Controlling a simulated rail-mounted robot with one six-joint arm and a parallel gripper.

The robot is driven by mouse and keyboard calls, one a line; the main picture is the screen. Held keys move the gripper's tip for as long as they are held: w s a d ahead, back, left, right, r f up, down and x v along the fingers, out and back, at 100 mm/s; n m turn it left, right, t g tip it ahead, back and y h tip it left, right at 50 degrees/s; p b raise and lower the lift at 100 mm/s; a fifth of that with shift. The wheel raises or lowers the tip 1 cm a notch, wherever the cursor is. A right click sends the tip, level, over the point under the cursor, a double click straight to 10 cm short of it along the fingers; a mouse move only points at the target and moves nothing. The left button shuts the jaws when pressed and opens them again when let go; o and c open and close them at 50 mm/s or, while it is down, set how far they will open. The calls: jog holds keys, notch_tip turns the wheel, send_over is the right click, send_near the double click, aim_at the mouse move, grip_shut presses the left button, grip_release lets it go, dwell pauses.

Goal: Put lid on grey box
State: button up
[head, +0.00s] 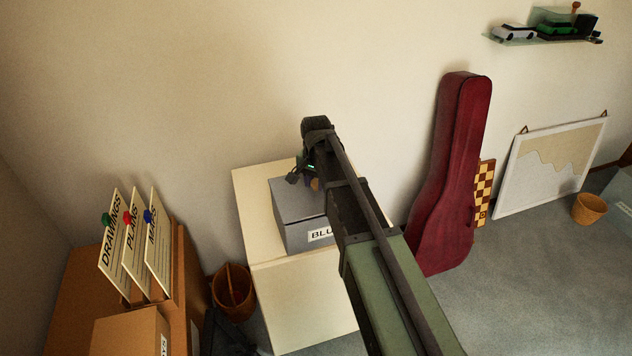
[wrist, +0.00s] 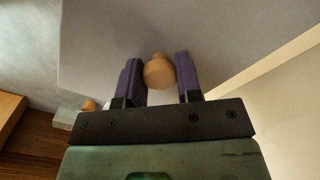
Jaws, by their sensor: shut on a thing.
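The grey box (head: 305,236) stands on a cream cabinet, with a partly hidden label reading "BLU" on its front. A flat grey lid (head: 292,197) shows on top of it; my arm hides its right part. In the wrist view the grey lid (wrist: 215,55) fills much of the picture, with a round wooden knob (wrist: 159,72) between the purple fingers. My gripper (wrist: 161,80) is shut on this knob; in the head view my gripper (head: 313,180) is over the box. I cannot tell whether the lid rests fully on the rim.
The cream cabinet (head: 300,300) has bare top at the left of the box. A wall stands close behind. A red instrument case (head: 450,180) leans to the right. A brown bin (head: 233,290) and a desk with upright cards (head: 135,245) are at the left.

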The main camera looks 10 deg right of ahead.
aim_at(316, 181)
jog(key=shift+f+b, duration=0.4)
jog(key=shift+f, duration=0.05)
jog(key=o, duration=1)
notch_tip(316, 181, up, 7)
jog(key=p, duration=0.7)
jog(key=shift+r, duration=0.15)
